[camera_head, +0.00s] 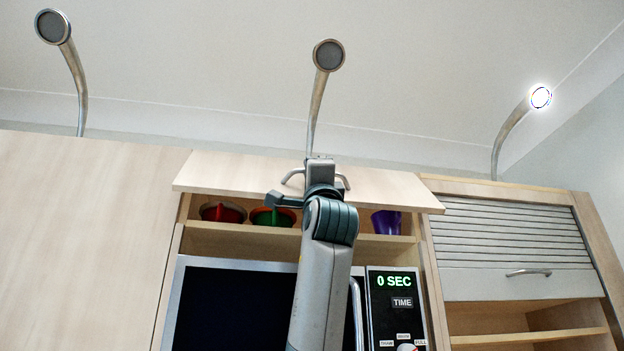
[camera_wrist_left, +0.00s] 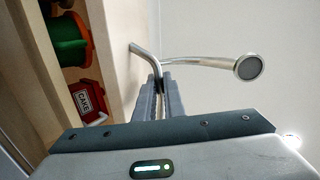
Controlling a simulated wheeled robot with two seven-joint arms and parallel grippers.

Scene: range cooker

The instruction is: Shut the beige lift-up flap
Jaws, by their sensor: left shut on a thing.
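The beige lift-up flap (camera_head: 235,172) is partly raised above the shelf over the microwave, sticking out with its lower edge toward me. Its curved metal handle (camera_head: 292,174) is on its outer face, near the middle. My left gripper (camera_head: 320,165) is at the handle and covers its centre. In the left wrist view the fingers (camera_wrist_left: 161,90) are closed around the handle bar (camera_wrist_left: 145,60), and the flap (camera_wrist_left: 115,25) is left of them. My right gripper is in neither view.
Red and green bowls (camera_head: 221,212) and a purple cup (camera_head: 386,222) stand on the shelf under the flap. A microwave (camera_head: 392,312) is below. A slatted roller shutter (camera_head: 515,235) is at the right. Curved lamps (camera_head: 316,100) rise above the cabinets.

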